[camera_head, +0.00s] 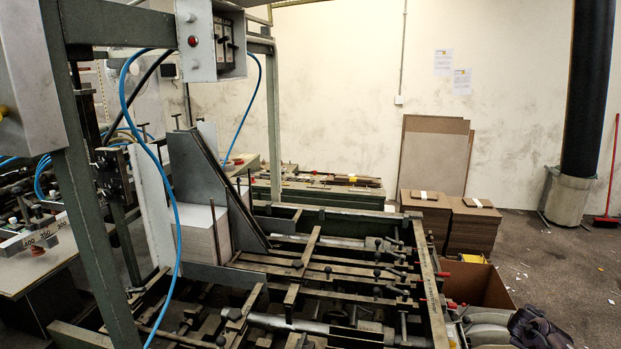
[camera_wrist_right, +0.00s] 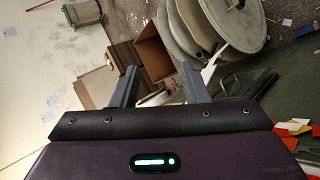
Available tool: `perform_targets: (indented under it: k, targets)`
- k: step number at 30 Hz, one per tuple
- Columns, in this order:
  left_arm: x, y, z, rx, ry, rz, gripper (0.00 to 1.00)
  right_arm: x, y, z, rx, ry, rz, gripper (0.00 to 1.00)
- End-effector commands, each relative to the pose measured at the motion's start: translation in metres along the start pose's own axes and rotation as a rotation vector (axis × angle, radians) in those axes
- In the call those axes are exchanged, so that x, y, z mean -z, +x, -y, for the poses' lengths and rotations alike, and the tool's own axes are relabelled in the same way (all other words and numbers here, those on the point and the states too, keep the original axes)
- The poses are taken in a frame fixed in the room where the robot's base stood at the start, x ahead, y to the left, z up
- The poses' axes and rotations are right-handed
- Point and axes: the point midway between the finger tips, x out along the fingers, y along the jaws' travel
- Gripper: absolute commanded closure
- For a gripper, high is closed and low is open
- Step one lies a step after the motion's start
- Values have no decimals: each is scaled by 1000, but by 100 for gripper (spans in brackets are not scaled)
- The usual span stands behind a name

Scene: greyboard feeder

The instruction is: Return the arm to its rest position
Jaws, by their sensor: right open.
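My right gripper (camera_wrist_right: 160,68) shows in the right wrist view. Its two grey fingers stand apart, with nothing held between them. It hangs in free air; the floor and an open cardboard box (camera_wrist_right: 153,48) show beyond the fingers. In the head view, a dark part that looks like my right gripper's body sits at the bottom right corner, right of the feeder frame (camera_head: 432,290); its fingers cannot be made out there. My left gripper is not in view. A stack of greyboard (camera_head: 203,240) stands in the feeder against an upright metal plate (camera_head: 195,170).
The open cardboard box (camera_head: 485,283) stands right of the feeder, near several pale round discs (camera_head: 488,328), also in the wrist view (camera_wrist_right: 235,22). Board stacks (camera_head: 473,228) stand behind. A blue hose (camera_head: 172,215) hangs at left. The floor (camera_head: 590,275) at right is mostly clear.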

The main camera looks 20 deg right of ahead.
Motion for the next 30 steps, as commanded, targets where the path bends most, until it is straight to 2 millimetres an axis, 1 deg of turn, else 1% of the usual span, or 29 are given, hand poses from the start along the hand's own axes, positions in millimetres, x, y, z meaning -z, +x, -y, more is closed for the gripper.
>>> perform_targets:
  k: [1, 2, 3, 5, 6, 8, 9, 11, 12, 17, 18, 19, 23, 24, 26, 27, 29, 30]
  targets:
    - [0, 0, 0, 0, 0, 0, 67, -33, 13, 28, 13, -26, 23, 59]
    - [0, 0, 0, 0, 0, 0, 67, -50, 19, 42, 19, -37, 31, 59]
    - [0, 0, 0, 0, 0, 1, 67, -74, 26, 60, 26, -52, 40, 59]
    - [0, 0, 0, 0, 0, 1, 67, -109, 34, 83, 35, -72, 53, 59]
    - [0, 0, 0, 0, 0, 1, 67, -130, 37, 96, 41, -86, 60, 59]
    - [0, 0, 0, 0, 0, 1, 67, -162, 40, 113, 49, -105, 71, 59]
    - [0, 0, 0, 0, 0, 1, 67, -181, 41, 123, 55, -118, 76, 59]
    - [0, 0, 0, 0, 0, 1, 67, -209, 41, 135, 62, -135, 84, 59]
    - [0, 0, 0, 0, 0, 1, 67, -227, 40, 143, 69, -148, 90, 59]
    - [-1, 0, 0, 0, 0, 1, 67, -295, 34, 167, 91, -194, 108, 59]
    - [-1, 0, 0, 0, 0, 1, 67, -287, 33, 190, 116, -174, 95, 59]
    - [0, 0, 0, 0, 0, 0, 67, -284, 32, 205, 133, -163, 92, 59]
    - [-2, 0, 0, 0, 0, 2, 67, -280, 22, 267, 206, -127, 86, 59]
    - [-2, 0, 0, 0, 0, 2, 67, -278, 18, 288, 230, -115, 84, 59]
    - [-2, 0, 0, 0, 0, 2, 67, -273, 10, 323, 271, -95, 79, 59]
    - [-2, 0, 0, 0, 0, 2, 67, -270, 4, 347, 300, -81, 76, 59]
    - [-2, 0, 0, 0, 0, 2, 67, -263, -8, 386, 347, -58, 71, 59]
    - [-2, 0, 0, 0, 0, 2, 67, -258, -18, 414, 382, -41, 67, 59]
